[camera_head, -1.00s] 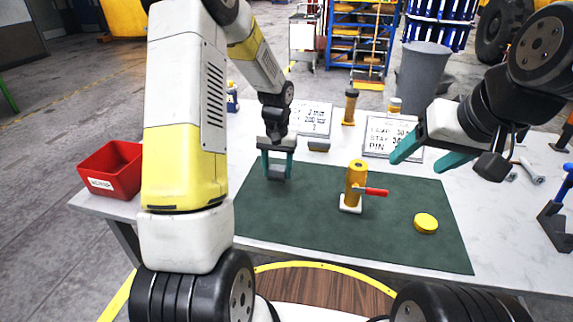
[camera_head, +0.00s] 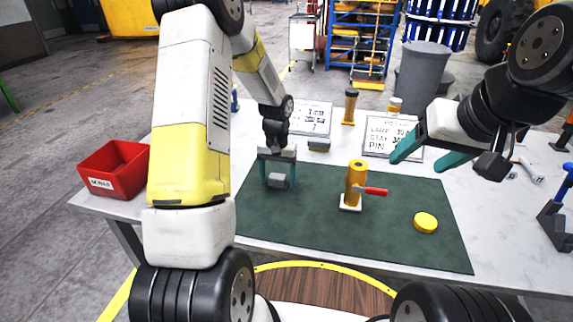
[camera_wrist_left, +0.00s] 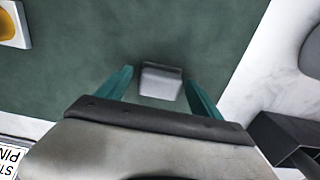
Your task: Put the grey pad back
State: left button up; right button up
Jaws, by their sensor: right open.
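The grey pad (camera_head: 278,181) is between the fingertips of my left gripper (camera_head: 277,184), over the back left part of the dark green mat (camera_head: 300,225). In the left wrist view the pad (camera_wrist_left: 161,80) sits between the two teal fingertips (camera_wrist_left: 159,77), close to both. Whether the pad's underside touches the mat cannot be told. My right gripper (camera_head: 428,162) is open and empty above the right back part of the mat.
A yellow cylinder with a red handle (camera_head: 356,185) stands on the mat, with a yellow disc (camera_head: 425,222) to its right. A grey block (camera_head: 319,145) lies behind the mat by the signs. A red bin (camera_head: 115,168) is at the left. The mat's front middle is clear.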

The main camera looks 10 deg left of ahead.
aim_at(278, 176)
pick_arm(q)
notch_tip(278, 176, up, 12)
jog(key=s+r+t, duration=0.3)
jog(key=s+r, duration=0.8)
jog(key=r, duration=0.2)
jog(key=s+d+r+t+h, duration=0.2)
jog(key=s+r+t, duration=0.1)
jog(key=s, duration=1)
jog(key=shift+r, duration=0.15)
